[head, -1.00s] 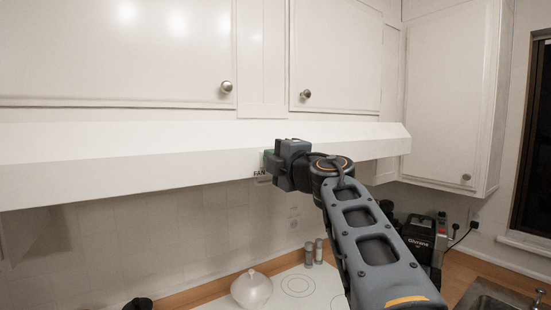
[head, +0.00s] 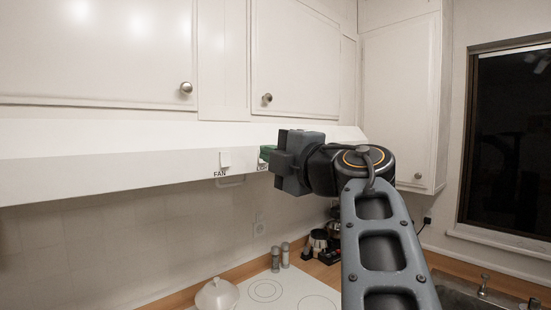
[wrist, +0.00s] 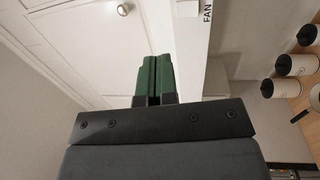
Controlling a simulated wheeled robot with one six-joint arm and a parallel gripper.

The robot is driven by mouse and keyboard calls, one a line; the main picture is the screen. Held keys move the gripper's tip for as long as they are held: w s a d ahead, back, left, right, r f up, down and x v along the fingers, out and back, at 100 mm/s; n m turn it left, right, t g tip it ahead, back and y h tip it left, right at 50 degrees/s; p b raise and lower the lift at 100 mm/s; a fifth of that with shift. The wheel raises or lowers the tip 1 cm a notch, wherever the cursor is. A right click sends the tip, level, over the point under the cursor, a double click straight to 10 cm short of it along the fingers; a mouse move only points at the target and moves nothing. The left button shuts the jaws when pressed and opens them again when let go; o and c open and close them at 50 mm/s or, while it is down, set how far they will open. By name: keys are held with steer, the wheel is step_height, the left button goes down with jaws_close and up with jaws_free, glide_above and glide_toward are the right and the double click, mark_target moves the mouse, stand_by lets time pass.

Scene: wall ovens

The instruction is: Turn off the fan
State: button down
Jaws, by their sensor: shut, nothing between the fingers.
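The fan switch (head: 225,159) is a small white rocker on the front of the white range hood (head: 110,163), with the black label FAN below it. In the wrist view, the switch (wrist: 187,8) shows at the top edge, next to the FAN label (wrist: 207,14). I cannot tell its on or off position. My gripper (head: 264,153) is to the right of the switch, apart from it, close to the hood front. In the wrist view, its green fingers (wrist: 153,78) are pressed together with nothing between them.
A second label (head: 262,167) on the hood is partly hidden by my gripper. White cabinets with round knobs (head: 186,88) hang above. Below are a white cooktop (head: 285,291), a white lidded pot (head: 217,296) and two shakers (head: 280,257). A dark window (head: 510,140) is at right.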

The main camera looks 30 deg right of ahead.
steer(key=shift+s+r, duration=0.1)
steer(key=shift+s, duration=0.35)
steer(key=shift+w, duration=0.1)
steer(key=w+d+f+m+h, duration=0.25)
steer(key=f+m+h, duration=0.2)
steer(key=m, duration=0.25)
steer(key=w+d+f+m+h, duration=0.2)
steer(key=w+f+m+h, duration=0.2)
steer(key=f+m, duration=0.3)
step_height(320, 180, down, 12)
steer(key=w+a+m+g, duration=0.1)
steer(key=m+g, duration=0.4)
steer(key=s+a+f+g+y, duration=0.2)
steer(key=s+a+f+g, duration=0.1)
steer(key=f, duration=0.4)
steer(key=s+a+f+g+y+b, duration=0.1)
steer(key=s+a+f+g+y, duration=0.1)
steer(key=s+a+f, duration=0.3)
steer(key=s+a+f+g+y+b, duration=0.1)
steer(key=s+a+f+g, duration=0.3)
steer(key=f, duration=0.6)
steer(key=shift+a+f+m+g+y, duration=0.3)
steer(key=shift+a+y, duration=0.25)
steer(key=shift+a, duration=0.7)
